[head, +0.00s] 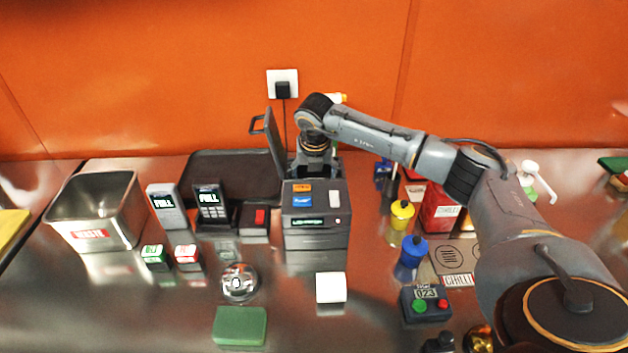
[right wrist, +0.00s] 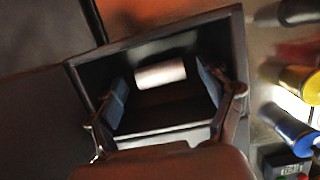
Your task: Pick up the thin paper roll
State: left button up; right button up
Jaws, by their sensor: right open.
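A thin white paper roll (right wrist: 160,74) lies inside the dark open bay of the printer (head: 315,240). In the head view my right arm and the printer hide this roll. My right gripper (head: 314,168) points down into the bay from above. In the right wrist view its two fingers (right wrist: 164,97) are spread apart inside the bay, with the roll showing between and beyond them. The fingers hold nothing; I cannot tell how far above the roll they are. A thicker white roll (head: 331,287) lies on the counter in front of the printer. My left gripper is not in view.
The printer's raised lid (head: 275,142) stands at the left of the bay. A dark tray (head: 225,172), card terminals (head: 211,204) and a steel bin (head: 98,207) are to the left. Yellow (head: 401,215) and blue (head: 412,256) bottles and a keypad box (head: 425,303) are to the right.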

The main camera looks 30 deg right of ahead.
jog(key=shift+f, duration=0.1)
jog(key=shift+c, duration=0.4)
jog(key=c, duration=0.8)
jog(key=shift+c, duration=0.2)
